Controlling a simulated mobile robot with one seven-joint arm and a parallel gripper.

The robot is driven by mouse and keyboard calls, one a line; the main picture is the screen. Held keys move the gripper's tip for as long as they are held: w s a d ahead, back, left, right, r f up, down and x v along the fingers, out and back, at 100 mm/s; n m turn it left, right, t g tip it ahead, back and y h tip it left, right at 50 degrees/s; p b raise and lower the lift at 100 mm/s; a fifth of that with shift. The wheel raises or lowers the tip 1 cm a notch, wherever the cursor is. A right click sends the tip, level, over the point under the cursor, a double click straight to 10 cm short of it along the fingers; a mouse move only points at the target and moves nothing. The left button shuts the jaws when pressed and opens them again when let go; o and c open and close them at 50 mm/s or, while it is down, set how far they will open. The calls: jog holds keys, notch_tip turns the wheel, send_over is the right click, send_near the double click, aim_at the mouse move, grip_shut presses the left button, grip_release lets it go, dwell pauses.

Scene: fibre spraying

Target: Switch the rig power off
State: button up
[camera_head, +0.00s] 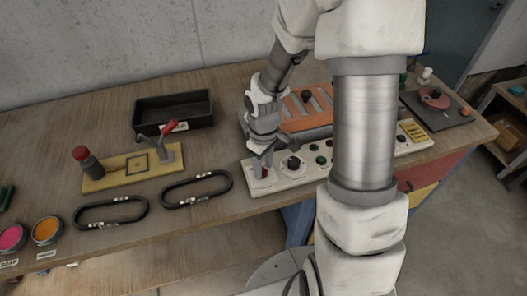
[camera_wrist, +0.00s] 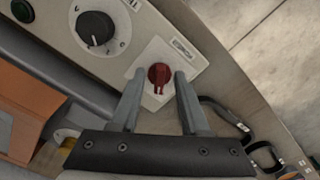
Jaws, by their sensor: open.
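The rig's control panel (camera_head: 327,157) is a long pale box along the front of the bench, partly hidden by my arm in the head view. A red rotary switch (camera_wrist: 159,75) sits on a white plate at the panel's end in the wrist view. Its label beside it is too small to read. My gripper (camera_wrist: 156,80) is open, with one finger on each side of the red knob; I cannot tell whether they touch it. In the head view my gripper (camera_head: 262,165) is over the panel's left end, pointing down.
A black dial (camera_wrist: 95,28) and a green button (camera_wrist: 22,10) are beside the switch. Two black oval rings (camera_head: 197,188) lie left of the panel. A yellow plate (camera_head: 130,169) with a red-handled clamp and a black tray (camera_head: 173,110) stand farther left. An orange-slatted fixture (camera_head: 308,107) is behind.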

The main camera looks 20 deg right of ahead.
aim_at(264, 170)
notch_tip(264, 170, up, 17)
jog(key=p, duration=0.2)
jog(key=shift+r, duration=0.1)
dwell(0.5)
